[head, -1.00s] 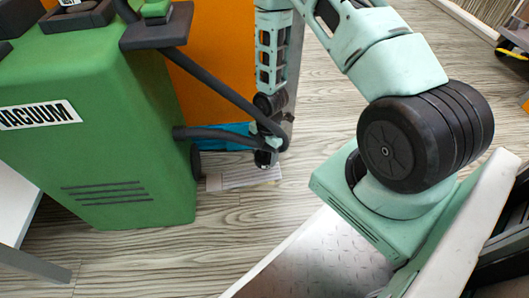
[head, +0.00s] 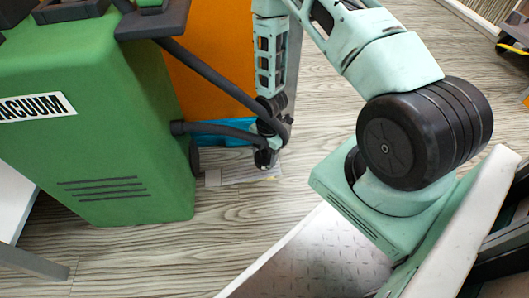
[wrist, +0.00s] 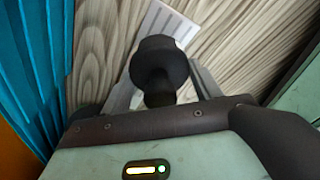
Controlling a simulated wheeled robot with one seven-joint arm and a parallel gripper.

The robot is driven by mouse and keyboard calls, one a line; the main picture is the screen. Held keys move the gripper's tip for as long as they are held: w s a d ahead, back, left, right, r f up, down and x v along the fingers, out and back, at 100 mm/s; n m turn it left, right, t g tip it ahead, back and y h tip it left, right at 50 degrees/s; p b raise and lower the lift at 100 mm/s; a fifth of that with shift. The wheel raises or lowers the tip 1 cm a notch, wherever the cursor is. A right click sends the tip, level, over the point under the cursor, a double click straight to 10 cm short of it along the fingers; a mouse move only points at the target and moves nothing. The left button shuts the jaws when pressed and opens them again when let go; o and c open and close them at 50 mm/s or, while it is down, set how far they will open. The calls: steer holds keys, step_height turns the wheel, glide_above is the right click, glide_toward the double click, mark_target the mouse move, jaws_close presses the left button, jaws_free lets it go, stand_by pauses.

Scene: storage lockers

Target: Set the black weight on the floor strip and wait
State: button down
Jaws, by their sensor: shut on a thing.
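The black weight (wrist: 160,62), dumbbell-like with a wide round end, is between the two grey fingers of my gripper (wrist: 163,90) in the wrist view. My gripper is shut on it. The floor strip (wrist: 172,22), pale with grey lines, lies just beyond the weight in the wrist view. In the head view the strip (head: 228,177) lies on the wood floor right of the green vacuum, and my gripper (head: 266,158) is low beside its right end. The hose partly hides the gripper there. I cannot tell whether the weight touches the floor.
The green vacuum (head: 110,130) stands close on the left, and its dark hose (head: 210,80) crosses in front of my arm. A blue pleated thing (wrist: 38,60) is close left of the gripper. An orange panel (head: 205,70) stands behind.

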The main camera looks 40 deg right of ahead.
steer(key=shift+f+b, duration=1.55)
steer(key=shift+f, duration=1.65)
steer(key=shift+c, duration=1.3)
jaws_free()
step_height(320, 180, up, 17)
steer(key=d+p, duration=0.2)
steer(key=p, duration=0.8)
steer(key=shift+w, duration=0.1)
